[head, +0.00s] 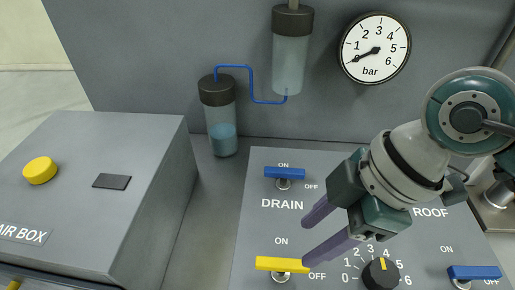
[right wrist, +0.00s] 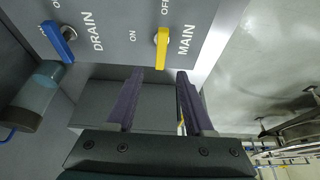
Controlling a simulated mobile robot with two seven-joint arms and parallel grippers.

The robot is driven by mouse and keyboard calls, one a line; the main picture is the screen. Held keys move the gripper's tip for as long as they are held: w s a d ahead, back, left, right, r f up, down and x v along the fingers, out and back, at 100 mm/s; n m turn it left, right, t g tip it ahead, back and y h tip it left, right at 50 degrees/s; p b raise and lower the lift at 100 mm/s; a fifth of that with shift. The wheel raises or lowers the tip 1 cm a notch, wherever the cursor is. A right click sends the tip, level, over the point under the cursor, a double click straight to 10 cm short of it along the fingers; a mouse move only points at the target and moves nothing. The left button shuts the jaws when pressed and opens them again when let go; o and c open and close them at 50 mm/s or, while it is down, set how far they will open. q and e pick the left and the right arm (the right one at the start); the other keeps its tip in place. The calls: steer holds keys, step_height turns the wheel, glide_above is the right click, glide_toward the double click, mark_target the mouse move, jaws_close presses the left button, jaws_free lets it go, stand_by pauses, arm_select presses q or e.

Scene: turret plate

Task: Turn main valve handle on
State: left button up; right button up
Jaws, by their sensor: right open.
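The yellow main valve handle (head: 282,265) lies level across its round pivot on the grey panel in the head view, with ON above it and OFF at its right end. It also shows in the right wrist view (right wrist: 162,48), beside the word MAIN. My right gripper (head: 306,240) is open and empty, its purple fingers pointing left and down, close to the handle's right end in the picture. In the right wrist view the handle is ahead of the gap between the fingertips (right wrist: 157,76); I see no contact. My left gripper is not in view.
A blue DRAIN handle (head: 284,172) is above, and another blue handle (head: 474,272) is at lower right. A black knob (head: 381,273) stands close right of the yellow handle. The AIR BOX (head: 75,165) is left. A pressure gauge (head: 376,48) reads near zero.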

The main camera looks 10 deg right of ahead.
mark_target(278, 262)
steer(key=b+x, duration=0.1)
steer(key=x, duration=0.8)
steer(key=shift+a+r+b, duration=0.15)
steer(key=shift+b, duration=0.15)
steer(key=shift+c, duration=0.4)
jaws_close()
